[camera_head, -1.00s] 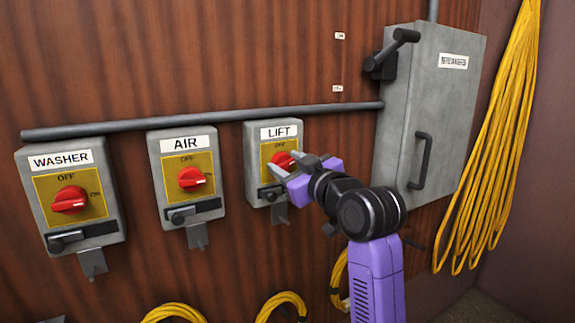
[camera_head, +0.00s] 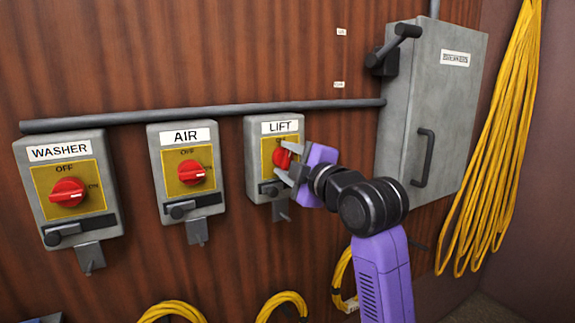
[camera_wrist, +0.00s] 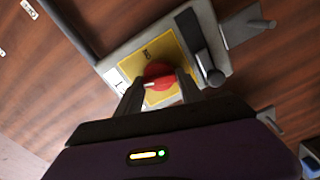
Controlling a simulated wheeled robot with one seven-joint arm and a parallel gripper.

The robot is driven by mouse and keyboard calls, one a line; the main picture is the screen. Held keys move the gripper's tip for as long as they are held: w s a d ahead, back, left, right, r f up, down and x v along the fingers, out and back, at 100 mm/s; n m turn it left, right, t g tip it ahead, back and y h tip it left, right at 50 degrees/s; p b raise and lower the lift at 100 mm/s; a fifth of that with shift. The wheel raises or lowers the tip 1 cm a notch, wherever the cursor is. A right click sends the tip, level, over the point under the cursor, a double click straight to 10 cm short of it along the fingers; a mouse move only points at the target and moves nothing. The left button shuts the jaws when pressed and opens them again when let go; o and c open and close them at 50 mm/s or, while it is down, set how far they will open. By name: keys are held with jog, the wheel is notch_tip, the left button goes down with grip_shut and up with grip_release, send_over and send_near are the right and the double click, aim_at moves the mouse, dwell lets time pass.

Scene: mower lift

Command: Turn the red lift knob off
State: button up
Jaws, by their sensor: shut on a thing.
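The red lift knob (camera_head: 281,158) sits on the yellow plate of the grey box labelled LIFT (camera_head: 280,127). In the wrist view the knob (camera_wrist: 158,75) lies between my two fingertips, with a short white mark on it. My gripper (camera_head: 288,162) reaches the knob from the right and is shut on it, with grey fingers and a purple body. The fingers hide part of the knob and plate in the head view. Which way the knob's mark points relative to OFF is hard to tell.
To the left are the AIR box (camera_head: 186,135) and the WASHER box (camera_head: 62,151), each with a red knob. A conduit (camera_head: 200,116) runs above them. A grey breaker cabinet (camera_head: 455,120) and hanging yellow cable (camera_head: 495,140) stand to the right.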

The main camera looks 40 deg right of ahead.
jog(key=shift+f+n+b, duration=0.1)
jog(key=shift+n+b, duration=0.55)
jog(key=shift+n, duration=1.05)
jog(key=shift+a, duration=0.1)
jog(key=o, duration=1.3)
jog(key=b+v, duration=0.1)
jog(key=v, duration=0.6)
jog(key=shift+s+b, duration=0.3)
jog(key=shift+s, duration=0.1)
jog(key=shift+a, duration=0.1)
